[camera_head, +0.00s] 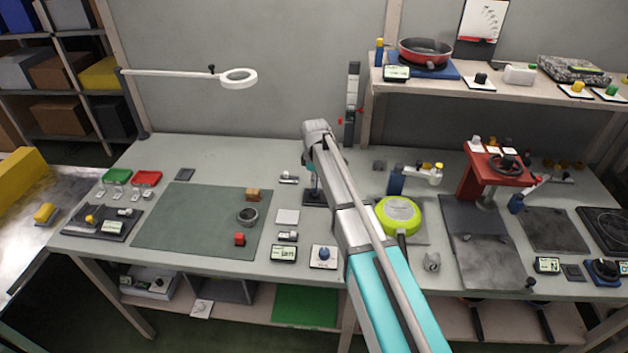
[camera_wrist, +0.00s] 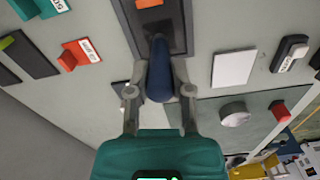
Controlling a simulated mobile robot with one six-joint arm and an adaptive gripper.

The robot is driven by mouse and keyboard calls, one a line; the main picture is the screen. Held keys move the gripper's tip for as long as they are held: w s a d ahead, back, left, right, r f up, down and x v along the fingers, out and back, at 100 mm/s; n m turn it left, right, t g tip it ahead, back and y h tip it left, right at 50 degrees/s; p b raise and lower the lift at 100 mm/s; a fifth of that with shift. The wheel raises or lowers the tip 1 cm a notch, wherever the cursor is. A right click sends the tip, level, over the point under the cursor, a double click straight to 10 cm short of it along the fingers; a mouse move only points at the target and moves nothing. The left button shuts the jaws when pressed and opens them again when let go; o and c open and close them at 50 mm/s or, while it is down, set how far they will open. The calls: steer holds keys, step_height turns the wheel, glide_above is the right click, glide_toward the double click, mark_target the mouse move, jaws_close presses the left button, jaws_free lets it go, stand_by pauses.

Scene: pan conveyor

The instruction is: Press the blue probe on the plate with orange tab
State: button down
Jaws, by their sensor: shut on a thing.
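My gripper (camera_wrist: 160,78) is shut on the blue probe (camera_wrist: 159,62), one finger on each side of it. The probe's far end overlaps a dark plate (camera_wrist: 126,24) in the wrist view; whether it touches cannot be told. An orange tab (camera_wrist: 149,3) shows on that plate at the top edge, partly cut off. In the head view my gripper (camera_head: 314,168) is small and partly hidden by my arm. It is over the dark plate (camera_head: 312,200) near the middle of the workbench.
A white square pad (camera_wrist: 234,69) and a red block with a label (camera_wrist: 80,53) lie to either side of the plate. A green mat (camera_head: 180,225) is left on the bench. A yellow-green round pan (camera_head: 398,212) stands right of my arm.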

steer(key=shift+f+b, duration=0.35)
steer(key=shift+b, duration=0.05)
stand_by(1.8)
steer(key=shift+r, duration=0.1)
steer(key=shift+r+p, duration=3.4)
steer(key=shift+p, duration=0.15)
